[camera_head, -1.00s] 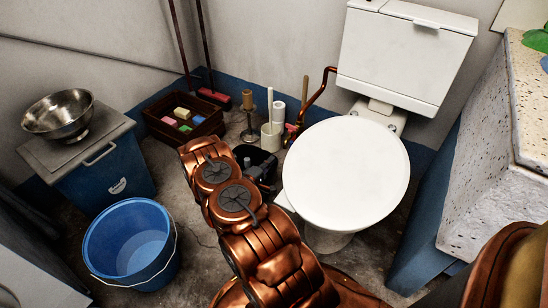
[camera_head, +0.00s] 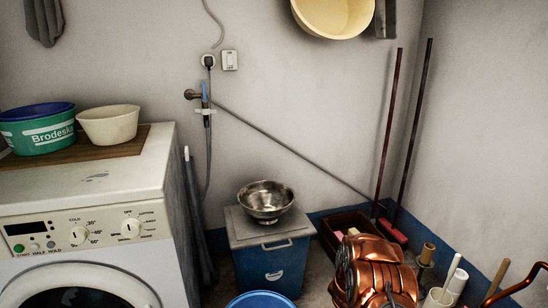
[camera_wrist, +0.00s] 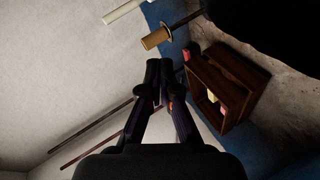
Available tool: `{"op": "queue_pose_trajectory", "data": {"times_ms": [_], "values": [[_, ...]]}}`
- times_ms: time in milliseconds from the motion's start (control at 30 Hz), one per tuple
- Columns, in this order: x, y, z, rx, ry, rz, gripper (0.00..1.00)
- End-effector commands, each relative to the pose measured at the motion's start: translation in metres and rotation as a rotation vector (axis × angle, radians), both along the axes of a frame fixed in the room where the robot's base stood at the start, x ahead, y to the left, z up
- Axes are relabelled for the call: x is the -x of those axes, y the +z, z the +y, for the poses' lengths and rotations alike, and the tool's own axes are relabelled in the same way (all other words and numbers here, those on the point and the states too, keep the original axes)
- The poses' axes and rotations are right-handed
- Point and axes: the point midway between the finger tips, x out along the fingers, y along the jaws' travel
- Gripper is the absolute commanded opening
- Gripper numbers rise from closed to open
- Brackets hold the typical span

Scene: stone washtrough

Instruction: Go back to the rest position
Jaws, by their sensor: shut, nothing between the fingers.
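My copper-coloured arm (camera_head: 372,272) shows at the bottom of the head view, low in front of the wooden crate. My gripper's fingers are hidden there. In the wrist view my gripper (camera_wrist: 160,68) is shut, its dark fingertips together with nothing between them.
A washing machine (camera_head: 85,215) stands at left with basins on top. A blue bin (camera_head: 272,268) bears a metal bowl (camera_head: 266,200). A blue bucket (camera_head: 260,299) is in front. Two long-handled brooms (camera_head: 388,130) lean in the corner. A yellow basin (camera_head: 335,15) hangs above.

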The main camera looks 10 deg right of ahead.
Motion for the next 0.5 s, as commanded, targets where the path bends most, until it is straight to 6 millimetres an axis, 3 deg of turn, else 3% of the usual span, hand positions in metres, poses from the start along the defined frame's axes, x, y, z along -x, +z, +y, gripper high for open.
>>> {"op": "queue_pose_trajectory", "data": {"times_ms": [33, 200, 500], "values": [[-0.012, 0.022, 0.011, -0.046, 0.022, -0.029, 0.00], [-0.046, 0.067, 0.053, -0.213, 0.095, -0.110, 0.00], [-0.082, 0.158, 0.138, -0.499, 0.215, -0.193, 0.00]]}}
